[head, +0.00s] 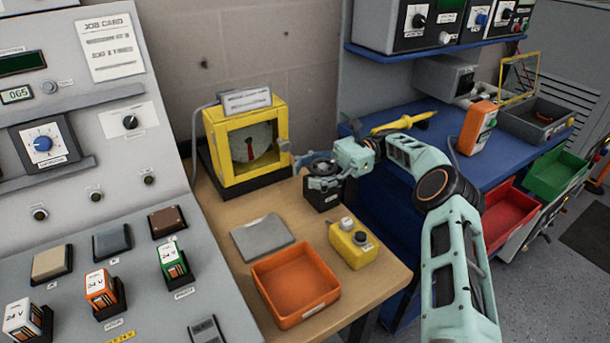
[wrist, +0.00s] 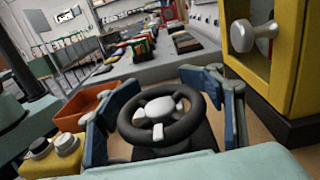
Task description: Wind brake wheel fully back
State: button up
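The brake wheel (head: 319,163) is a small black wheel on a dark block (head: 318,198) on the wooden bench. In the wrist view the wheel (wrist: 162,128) shows a pale hub and a white mark on the near part of its rim. My gripper (head: 328,172) is at the wheel, reaching in from the right. In the wrist view my gripper (wrist: 172,105) has its blue-padded fingers spread apart, one on each side of the wheel. The fingers are close to the rim; I cannot tell whether they touch it.
A yellow-framed gauge box (head: 247,145) with a knob stands close behind the wheel. An orange tray (head: 294,284), a grey plate (head: 262,237) and a yellow button box (head: 352,243) lie in front. A sloped control console (head: 150,270) is at left, a blue bench (head: 455,150) at right.

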jog(key=shift+o, duration=0.2)
jog(key=shift+a, duration=0.1)
jog(key=shift+r, duration=0.15)
notch_tip(320, 180, up, 10)
jog(key=shift+c, duration=0.2)
